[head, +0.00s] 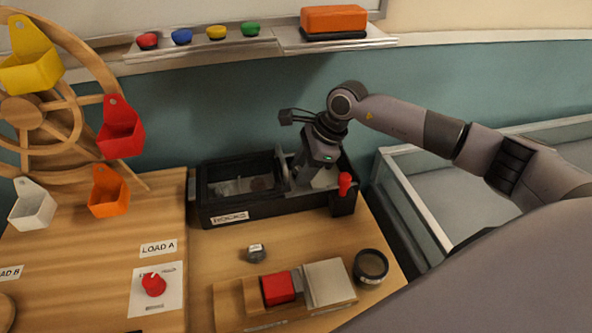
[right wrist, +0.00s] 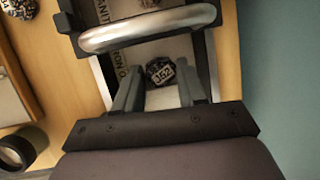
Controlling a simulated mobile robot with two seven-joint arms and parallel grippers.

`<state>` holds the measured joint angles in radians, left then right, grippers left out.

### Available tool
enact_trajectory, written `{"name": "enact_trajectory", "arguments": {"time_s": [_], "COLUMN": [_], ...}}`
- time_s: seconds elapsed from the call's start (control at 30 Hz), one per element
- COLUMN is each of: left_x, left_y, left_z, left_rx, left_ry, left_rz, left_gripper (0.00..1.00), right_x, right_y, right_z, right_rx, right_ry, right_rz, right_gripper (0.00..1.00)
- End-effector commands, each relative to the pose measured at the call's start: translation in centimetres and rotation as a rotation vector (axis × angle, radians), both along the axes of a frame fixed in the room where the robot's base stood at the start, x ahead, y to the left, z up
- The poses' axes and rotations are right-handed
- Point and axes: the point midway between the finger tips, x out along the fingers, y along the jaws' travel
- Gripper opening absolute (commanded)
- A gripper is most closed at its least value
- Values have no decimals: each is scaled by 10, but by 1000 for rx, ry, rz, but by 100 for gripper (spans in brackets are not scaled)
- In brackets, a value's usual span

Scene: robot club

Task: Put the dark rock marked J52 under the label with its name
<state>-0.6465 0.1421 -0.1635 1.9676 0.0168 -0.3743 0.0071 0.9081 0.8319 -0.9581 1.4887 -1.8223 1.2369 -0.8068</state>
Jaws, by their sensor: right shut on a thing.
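The dark rock marked J52 (right wrist: 160,71) shows in the right wrist view between my right gripper's fingertips (right wrist: 159,78). A pale surface with partly covered dark lettering (right wrist: 124,88) lies below it; I cannot read a whole name. In the head view my right gripper (head: 303,182) points down into the right part of a black box (head: 285,211), and its fingers and the rock are hidden there. A small label (head: 230,217) is on the box front, too small to read. My left gripper is not in view.
A second dark rock with a white tag (head: 256,254) lies in front of the box. A wooden block holder with a red block (head: 278,288) and a black round cup-like thing (head: 370,266) stand nearby. A red knob (head: 344,183) rises at the box's right end. A silver bar (right wrist: 150,28) crosses near the fingers.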

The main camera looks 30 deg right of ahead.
Motion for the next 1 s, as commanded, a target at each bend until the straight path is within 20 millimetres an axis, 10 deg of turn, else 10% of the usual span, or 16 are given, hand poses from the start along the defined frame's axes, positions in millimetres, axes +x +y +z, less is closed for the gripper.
{"name": "enact_trajectory", "arguments": {"time_s": [0.57,0.6,0.63,1.0], "left_x": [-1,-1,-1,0], "left_y": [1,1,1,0], "left_z": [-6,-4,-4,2], "left_rx": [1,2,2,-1], "left_ry": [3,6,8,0], "left_rz": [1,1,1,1], "left_gripper": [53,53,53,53], "right_x": [9,9,9,9], "right_y": [12,12,12,12], "right_z": [-20,-18,-18,-15], "right_rx": [1,0,0,0], "right_ry": [-1,0,0,0], "right_rz": [0,-1,-1,-1], "right_gripper": [1,53,63,66]}}
